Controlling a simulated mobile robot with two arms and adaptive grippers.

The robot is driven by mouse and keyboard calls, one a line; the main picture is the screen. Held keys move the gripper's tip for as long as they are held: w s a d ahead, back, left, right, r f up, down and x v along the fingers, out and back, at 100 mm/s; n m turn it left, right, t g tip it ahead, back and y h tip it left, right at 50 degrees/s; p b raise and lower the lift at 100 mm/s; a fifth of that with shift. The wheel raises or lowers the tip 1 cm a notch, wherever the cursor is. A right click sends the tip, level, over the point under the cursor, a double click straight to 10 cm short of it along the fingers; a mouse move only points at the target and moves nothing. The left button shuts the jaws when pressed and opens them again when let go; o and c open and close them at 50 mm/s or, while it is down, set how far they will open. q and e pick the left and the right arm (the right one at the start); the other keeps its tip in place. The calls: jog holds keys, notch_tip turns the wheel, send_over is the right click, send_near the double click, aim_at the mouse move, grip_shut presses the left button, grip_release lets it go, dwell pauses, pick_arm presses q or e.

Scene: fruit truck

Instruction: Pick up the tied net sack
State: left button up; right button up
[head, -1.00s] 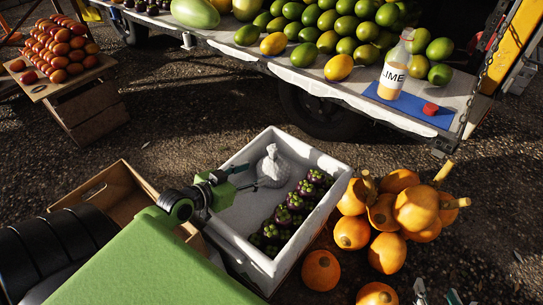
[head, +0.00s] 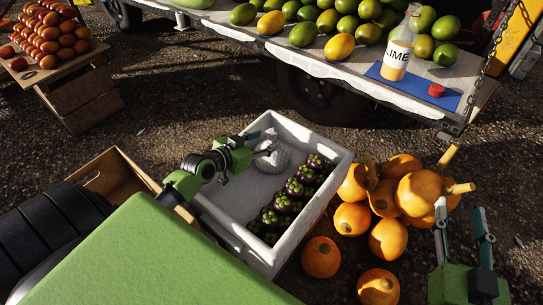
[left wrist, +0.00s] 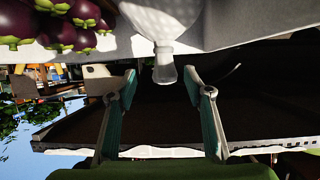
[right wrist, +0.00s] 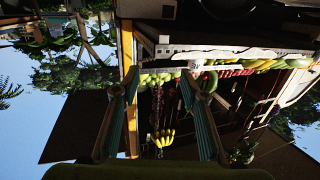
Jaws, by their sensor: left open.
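The tied net sack (head: 272,158), pale and rounded, lies in the far part of the white foam crate (head: 238,200). In the left wrist view the white sack (left wrist: 165,18) is at the top, with its narrow tied neck (left wrist: 164,66) pointing down between my finger tips. My left gripper (head: 248,152) is open beside the sack, with fingers apart on either side of the neck and not closed on it. Contact cannot be told. My right gripper (head: 461,213) is open and empty at the lower right, away from the crate.
Mangosteens (head: 293,188) line the crate's right side. Orange gourds (head: 388,238) lie on the ground right of it. A cardboard box (head: 115,178) is at left.

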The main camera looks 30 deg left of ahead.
aim_at(271, 136)
pick_arm(q)
jog(key=x, duration=0.1)
jog(key=b+x, duration=0.1)
jog(key=shift+w+a+f, duration=0.25)
jog(key=shift+w, duration=0.1)
jog(key=shift+b+x, duration=0.7)
jog(key=shift+x, duration=0.5)
grip_shut()
jog(key=shift+w+a+r, duration=0.1)
jog(key=shift+r, duration=0.1)
pick_arm(e)
notch_tip(271, 136, up, 12)
jog(key=s+t+y, duration=0.2)
jog(key=t, duration=0.4)
jog(key=shift+s+a+f, duration=0.15)
jog(key=shift+s+a, duration=0.15)
jog(key=shift+a, duration=0.15)
